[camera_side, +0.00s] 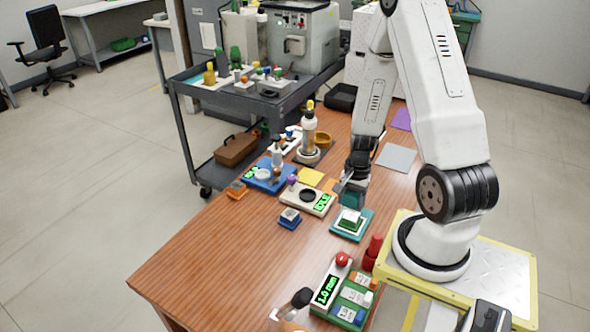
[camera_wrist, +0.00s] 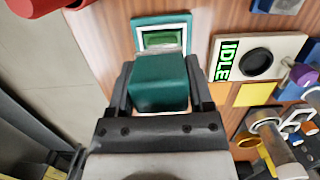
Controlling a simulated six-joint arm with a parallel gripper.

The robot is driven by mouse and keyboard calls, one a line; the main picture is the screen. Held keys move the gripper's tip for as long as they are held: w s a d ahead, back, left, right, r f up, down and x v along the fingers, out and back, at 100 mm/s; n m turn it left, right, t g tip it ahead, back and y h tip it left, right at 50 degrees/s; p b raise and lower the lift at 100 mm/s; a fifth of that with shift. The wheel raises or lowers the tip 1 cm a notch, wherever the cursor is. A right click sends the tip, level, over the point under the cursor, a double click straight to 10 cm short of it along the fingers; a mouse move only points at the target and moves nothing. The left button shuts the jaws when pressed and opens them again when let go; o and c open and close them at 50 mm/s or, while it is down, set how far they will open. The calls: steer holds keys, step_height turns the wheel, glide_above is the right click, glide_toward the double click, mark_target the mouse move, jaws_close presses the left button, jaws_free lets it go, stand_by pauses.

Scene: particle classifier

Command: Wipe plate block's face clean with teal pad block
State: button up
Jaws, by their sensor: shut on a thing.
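The teal pad block (camera_wrist: 160,82) is between the fingers of my gripper (camera_wrist: 161,98), which is shut on it. The pad also shows in the side view (camera_side: 352,198), partly hidden by the fingers of my gripper (camera_side: 352,188). The plate block (camera_side: 338,229) has a teal base, a white border and a green middle. It lies on the wooden table just below the pad in the side view. In the wrist view the plate block (camera_wrist: 139,23) is just beyond the pad, which hides its near part. I cannot tell whether pad and plate touch.
A cream device (camera_wrist: 288,46) reading IDLE, with a black disc and purple knob, lies beside the plate. Yellow (camera_side: 310,177) and grey (camera_side: 396,158) squares lie farther back. A red-topped device (camera_side: 327,290) with a green display stands at the front. The table's front left (camera_side: 220,260) is clear.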

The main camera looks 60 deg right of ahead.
steer(key=shift+r, duration=1.05)
steer(key=shift+f, duration=0.15)
steer(key=shift+f, duration=3.9)
steer(key=shift+w+d, duration=0.1)
steer(key=shift+d, duration=0.25)
steer(key=shift+c, duration=0.6)
steer(key=shift+d+f, duration=0.1)
steer(key=shift+d, duration=2.45)
steer(key=shift+a, duration=2.85)
steer(key=shift+r, duration=4.1)
steer(key=shift+a, duration=0.1)
